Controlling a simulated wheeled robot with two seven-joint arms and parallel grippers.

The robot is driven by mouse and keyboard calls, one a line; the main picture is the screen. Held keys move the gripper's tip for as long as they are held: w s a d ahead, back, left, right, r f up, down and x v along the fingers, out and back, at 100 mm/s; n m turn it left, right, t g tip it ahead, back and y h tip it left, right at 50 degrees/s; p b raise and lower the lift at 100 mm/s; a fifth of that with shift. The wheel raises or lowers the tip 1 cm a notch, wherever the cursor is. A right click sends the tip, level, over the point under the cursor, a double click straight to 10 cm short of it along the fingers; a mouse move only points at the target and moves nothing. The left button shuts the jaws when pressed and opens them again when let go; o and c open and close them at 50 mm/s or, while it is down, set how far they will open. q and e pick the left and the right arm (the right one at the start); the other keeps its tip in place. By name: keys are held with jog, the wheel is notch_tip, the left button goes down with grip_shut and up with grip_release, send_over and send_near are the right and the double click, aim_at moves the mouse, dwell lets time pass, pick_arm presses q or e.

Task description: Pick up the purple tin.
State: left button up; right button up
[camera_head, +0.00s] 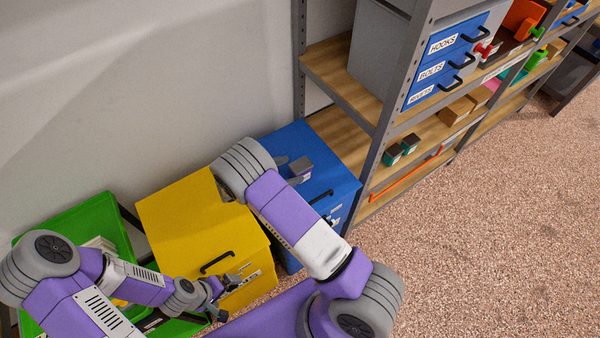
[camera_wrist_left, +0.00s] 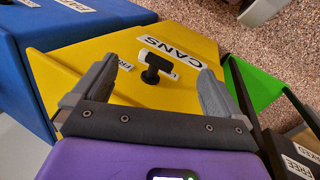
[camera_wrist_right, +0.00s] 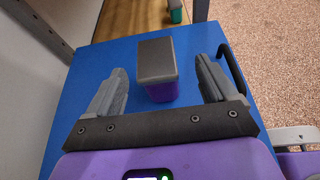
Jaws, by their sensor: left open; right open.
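The purple tin (camera_wrist_right: 158,88) is a small box with a dark grey lid. It stands upright on the blue chest top, and in the head view it shows beside the right wrist (camera_head: 305,176). My right gripper (camera_wrist_right: 161,72) is open, its fingers either side of the tin's near part with a gap on each side. The tin extends past the fingertips in the right wrist view. My left gripper (camera_wrist_left: 157,70) is open and empty in front of the yellow chest, facing its CANS label and black handle.
The blue chest (camera_head: 340,185) stands against the shelf upright. The yellow chest (camera_head: 175,220) is beside it, then an open green chest (camera_head: 95,215) holding items. The shelf unit (camera_head: 345,85) carries blue drawers (camera_head: 450,60) and dark-lidded teal tins (camera_head: 393,154). Carpet at right is clear.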

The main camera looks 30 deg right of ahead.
aim_at(300, 165)
jog(key=x, duration=0.5)
jog(key=b+x, duration=0.1)
jog(key=x, duration=0.1)
jog(key=shift+w+d, duration=0.3)
jog(key=c, duration=1.3)
